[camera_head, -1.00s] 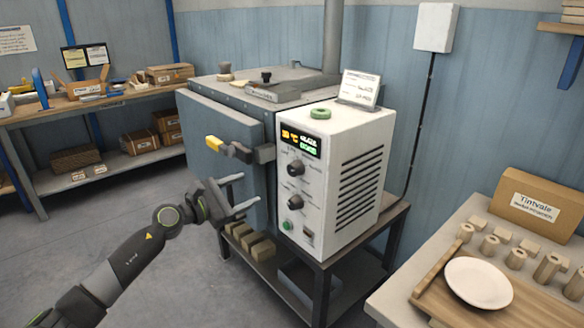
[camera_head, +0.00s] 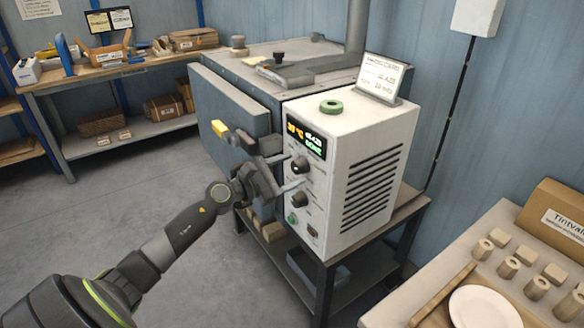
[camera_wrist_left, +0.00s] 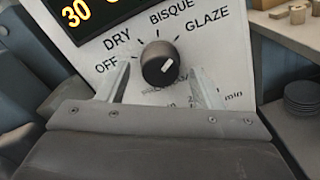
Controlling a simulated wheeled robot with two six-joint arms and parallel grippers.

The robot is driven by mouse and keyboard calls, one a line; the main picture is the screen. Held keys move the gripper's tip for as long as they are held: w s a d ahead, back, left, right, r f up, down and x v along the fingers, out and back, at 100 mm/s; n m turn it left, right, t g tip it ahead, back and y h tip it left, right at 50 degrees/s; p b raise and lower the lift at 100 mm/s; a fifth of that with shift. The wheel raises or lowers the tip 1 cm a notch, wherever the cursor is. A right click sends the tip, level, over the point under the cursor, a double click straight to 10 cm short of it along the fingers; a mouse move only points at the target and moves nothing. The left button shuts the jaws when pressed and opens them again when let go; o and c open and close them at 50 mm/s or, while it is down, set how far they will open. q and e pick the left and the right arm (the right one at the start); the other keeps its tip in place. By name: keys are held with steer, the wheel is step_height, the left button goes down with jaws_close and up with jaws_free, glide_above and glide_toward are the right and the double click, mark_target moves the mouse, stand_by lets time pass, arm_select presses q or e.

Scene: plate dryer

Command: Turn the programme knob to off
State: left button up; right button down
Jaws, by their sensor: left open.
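The programme knob (camera_head: 300,164) is the upper black knob on the white control box (camera_head: 327,117), below the display. In the left wrist view the knob (camera_wrist_left: 160,64) has OFF, DRY, BISQUE and GLAZE printed around it. Its white mark slants up and right, towards the GLAZE side. My left gripper (camera_head: 296,170) is at the front panel, with its fingers pointing at the knob. In the left wrist view the open fingers stand on either side of the knob, with gaps between; I cannot tell their exact depth. My right gripper is not in view.
A second black knob (camera_head: 300,200) and a green button (camera_head: 292,218) sit lower on the panel. The kiln door (camera_head: 229,112) with its yellow-tipped handle (camera_head: 219,128) stands left of the panel, close to my left arm. A bench with a plate (camera_head: 484,308) is at right.

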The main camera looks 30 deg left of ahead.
arm_select(q)
steer(key=c, duration=1)
